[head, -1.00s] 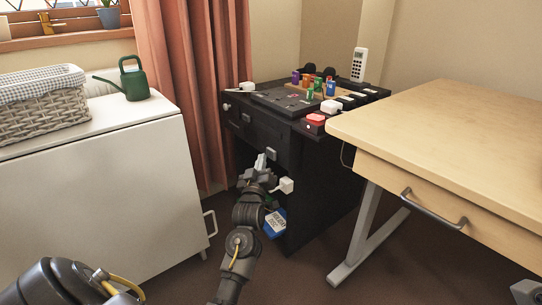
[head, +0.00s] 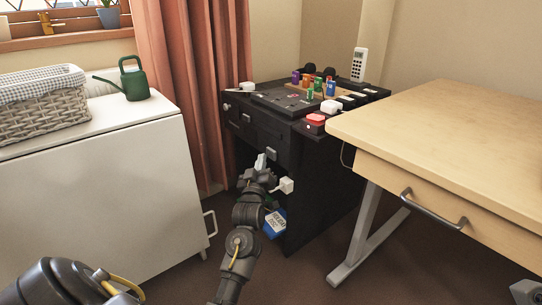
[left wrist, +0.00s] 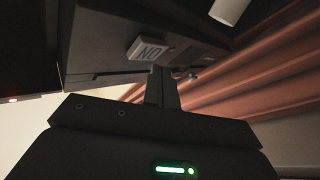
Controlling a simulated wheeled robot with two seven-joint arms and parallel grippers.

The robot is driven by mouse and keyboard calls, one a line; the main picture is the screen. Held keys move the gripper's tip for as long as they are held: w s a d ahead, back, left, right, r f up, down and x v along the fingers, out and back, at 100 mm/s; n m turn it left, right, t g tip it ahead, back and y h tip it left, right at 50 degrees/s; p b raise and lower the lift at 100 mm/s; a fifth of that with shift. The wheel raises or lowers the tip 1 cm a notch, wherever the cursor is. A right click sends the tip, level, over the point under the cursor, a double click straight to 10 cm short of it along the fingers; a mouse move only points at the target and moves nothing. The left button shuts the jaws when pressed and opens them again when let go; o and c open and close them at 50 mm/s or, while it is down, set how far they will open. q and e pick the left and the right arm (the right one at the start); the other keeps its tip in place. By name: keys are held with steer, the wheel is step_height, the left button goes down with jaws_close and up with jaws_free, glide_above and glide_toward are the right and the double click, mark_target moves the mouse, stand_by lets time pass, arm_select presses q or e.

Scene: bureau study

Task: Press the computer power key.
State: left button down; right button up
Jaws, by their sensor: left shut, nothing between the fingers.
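My left gripper (head: 260,163) is in front of the black bureau (head: 262,140), near its drawer fronts and below its top. In the left wrist view its fingers (left wrist: 162,86) are together with nothing between them. Their tips point at a dark panel, close to a small pale block marked "NO" (left wrist: 148,49); I cannot tell if they touch anything. A small red light (left wrist: 12,99) shows at the left edge of that view. I cannot pick out the computer power key for certain in either view. My right gripper is not in view.
A white plug-like box (head: 287,185) and a blue tag (head: 274,223) are by the bureau's front. A wooden desk (head: 450,125) stands right, a white cabinet (head: 100,180) left.

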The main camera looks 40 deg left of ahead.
arm_select(q)
steer(key=shift+w, duration=0.1)
steer(key=shift+w+d, duration=0.1)
steer(key=shift+w, duration=0.3)
steer(key=shift+w+d, duration=0.15)
steer(key=shift+w, duration=0.3)
stand_by(0.6)
steer(key=shift+s+p, duration=0.15)
steer(key=shift+p, duration=0.3)
steer(key=shift+s+a+p, duration=0.25)
steer(key=shift+s+p, duration=0.25)
steer(key=shift+s, duration=0.25)
